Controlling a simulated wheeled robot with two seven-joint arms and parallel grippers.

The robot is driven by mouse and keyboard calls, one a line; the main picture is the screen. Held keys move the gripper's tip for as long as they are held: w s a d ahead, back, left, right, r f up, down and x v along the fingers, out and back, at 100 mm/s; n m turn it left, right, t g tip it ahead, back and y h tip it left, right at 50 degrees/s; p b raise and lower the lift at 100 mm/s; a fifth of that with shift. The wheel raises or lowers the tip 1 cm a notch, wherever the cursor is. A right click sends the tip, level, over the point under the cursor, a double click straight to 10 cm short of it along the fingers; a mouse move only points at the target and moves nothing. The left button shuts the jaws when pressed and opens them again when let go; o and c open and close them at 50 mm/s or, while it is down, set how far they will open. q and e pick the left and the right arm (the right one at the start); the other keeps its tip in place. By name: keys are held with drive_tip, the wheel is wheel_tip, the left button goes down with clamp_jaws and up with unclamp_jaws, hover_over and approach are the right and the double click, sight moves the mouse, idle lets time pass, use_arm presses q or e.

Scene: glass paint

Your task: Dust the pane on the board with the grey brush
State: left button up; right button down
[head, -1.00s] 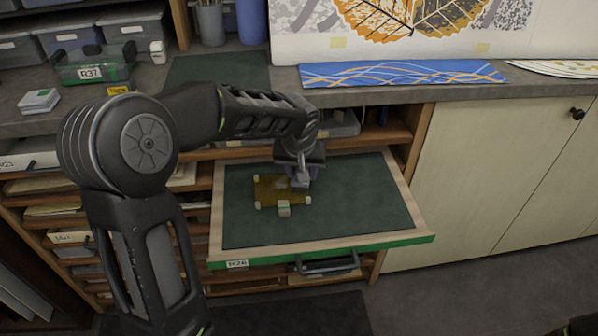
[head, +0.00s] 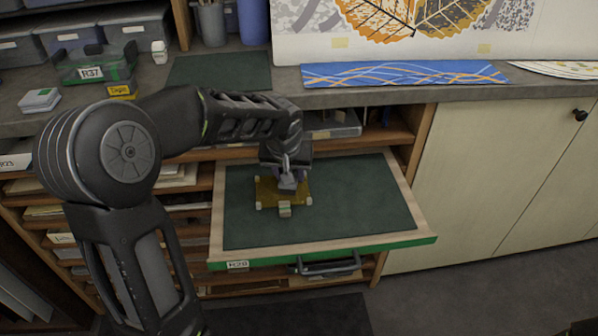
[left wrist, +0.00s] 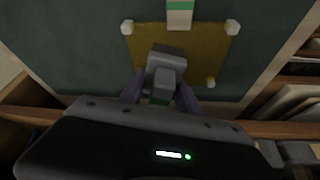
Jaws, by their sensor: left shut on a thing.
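The pane (head: 265,194) is an amber-yellow sheet with pale corner pieces, lying on the dark green board (head: 350,210) with a wooden rim and green front edge. It also shows in the left wrist view (left wrist: 205,50). My left gripper (head: 289,180) is over the pane's far right part, pointing down. In the left wrist view, its purplish fingers (left wrist: 160,95) are shut on the grey brush (left wrist: 166,60), whose head is over the pane. I cannot tell whether the bristles touch the glass. My right gripper is not in view.
A pale block with a green band (head: 285,209) sits at the pane's near edge. The board sticks out from a wooden shelf rack under the grey counter (head: 400,88). The board's right half is clear. Cream cabinet doors (head: 490,170) stand at right.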

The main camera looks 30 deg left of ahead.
sight(274, 180)
use_arm(q)
drive_tip(key=shift+s+a, duration=0.2)
drive_tip(key=shift+s+a, duration=0.55)
drive_tip(key=shift+a, duration=0.2)
drive_tip(key=shift+s+a, duration=0.55)
drive_tip(key=shift+a, duration=0.2)
drive_tip(key=shift+r, duration=0.1)
drive_tip(key=shift+r+p, duration=2.15)
drive_tip(key=shift+r, duration=0.8)
wheel_tip(274, 180, up, 3)
drive_tip(key=shift+p, duration=1.05)
